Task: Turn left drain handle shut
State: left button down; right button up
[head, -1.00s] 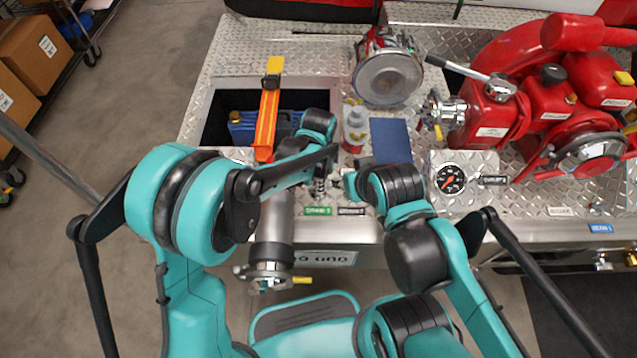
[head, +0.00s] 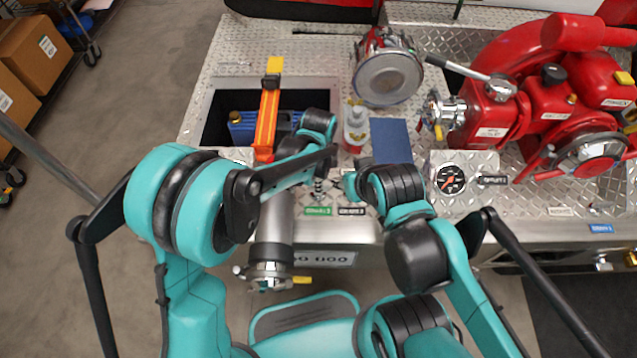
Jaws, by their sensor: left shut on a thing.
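The left drain handle (head: 319,186) is a small metal fitting at the panel's front edge, just above a green label (head: 318,211). My left gripper (head: 322,170) is at this handle and shut on it. The fingers are small and partly covered by my own arm, so the handle's exact angle is hard to tell. My right arm is folded at the middle right, its end (head: 346,183) just right of the handle. Its fingers are not clear.
A black-and-white label (head: 352,211) sits beside the green one. A spray bottle (head: 356,128), a blue booklet (head: 390,140) and a gauge (head: 451,179) are close by. A red pump (head: 545,95) fills the right. A large metal pipe outlet (head: 270,255) hangs in front.

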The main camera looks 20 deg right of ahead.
pick_arm(q)
jog(key=c, duration=1.6)
grip_release()
jog(key=shift+r, duration=0.1)
notch_tip(320, 180, up, 12)
jog(key=a+r+n+t, duration=0.2)
jog(key=a+r+n, duration=0.3)
jog(key=a, duration=0.6)
jog(key=s+a+n+t, duration=0.2)
jog(key=s+a+n, duration=0.3)
jog(key=a+n, duration=0.3)
jog(key=s+a+n+t, duration=0.3)
jog(key=s+a+n, duration=0.2)
jog(key=a+n, duration=0.3)
jog(key=a, duration=0.4)
jog(key=shift+f, duration=0.4)
